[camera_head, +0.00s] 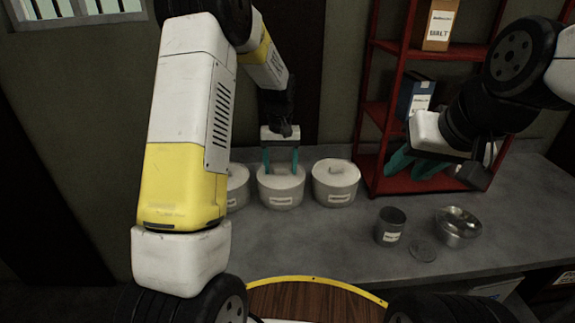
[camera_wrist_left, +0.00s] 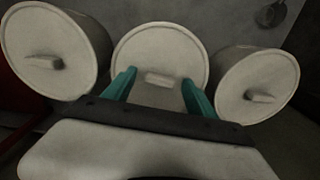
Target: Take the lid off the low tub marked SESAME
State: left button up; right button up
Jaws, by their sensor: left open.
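Three low pale tubs with lids stand in a row on the counter. Their front labels are too small to read, so I cannot tell which one is marked SESAME. My left gripper (camera_head: 281,172) is open, pointing down over the middle tub (camera_head: 281,190). In the left wrist view its teal fingers (camera_wrist_left: 158,77) stand apart on either side of the bar handle on the middle lid (camera_wrist_left: 160,50). Contact with the lid cannot be told. The left tub (camera_head: 238,188) is partly hidden by my left arm. The right tub (camera_head: 335,185) is lidded. My right gripper (camera_head: 416,167) looks open and empty by the shelf.
A red shelf (camera_head: 368,110) with boxes stands behind at the right. A dark labelled can (camera_head: 390,228), a small round disc (camera_head: 422,250) and a metal bowl (camera_head: 458,232) are on the counter's right. Bare counter (camera_head: 320,240) lies before the tubs.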

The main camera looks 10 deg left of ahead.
pick_arm(q)
jog(key=shift+c, duration=0.4)
grip_shut()
jog(key=shift+r, duration=0.1)
